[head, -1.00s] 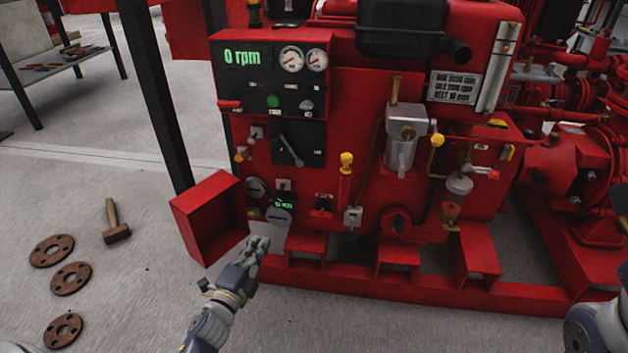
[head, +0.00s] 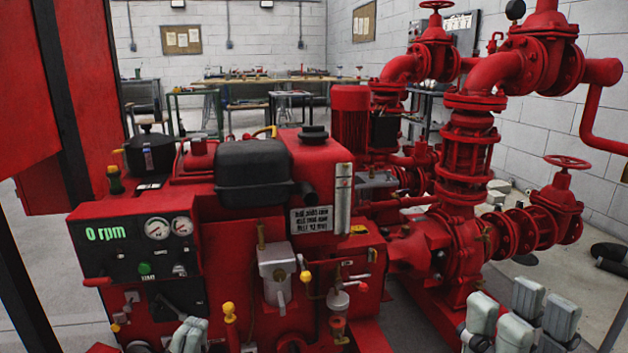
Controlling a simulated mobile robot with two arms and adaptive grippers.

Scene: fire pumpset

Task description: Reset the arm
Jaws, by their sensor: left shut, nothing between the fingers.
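My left gripper (head: 189,334) shows at the bottom edge, in front of the lower part of the red pumpset's control panel (head: 137,246). Its grey fingers are together with nothing between them. My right gripper (head: 521,312) is at the bottom right, fingers pointing up and spread apart, with nothing visible between them. It stands in front of the pump's lower red pipework. Most of both arms is below the picture.
The panel display reads 0 rpm, beside two white gauges (head: 170,228). A yellow-knobbed lever (head: 229,312) stands right of my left gripper. Red pipes and a valve wheel (head: 567,162) rise at right. A dark post (head: 62,130) stands at left. Workbenches (head: 285,80) line the back wall.

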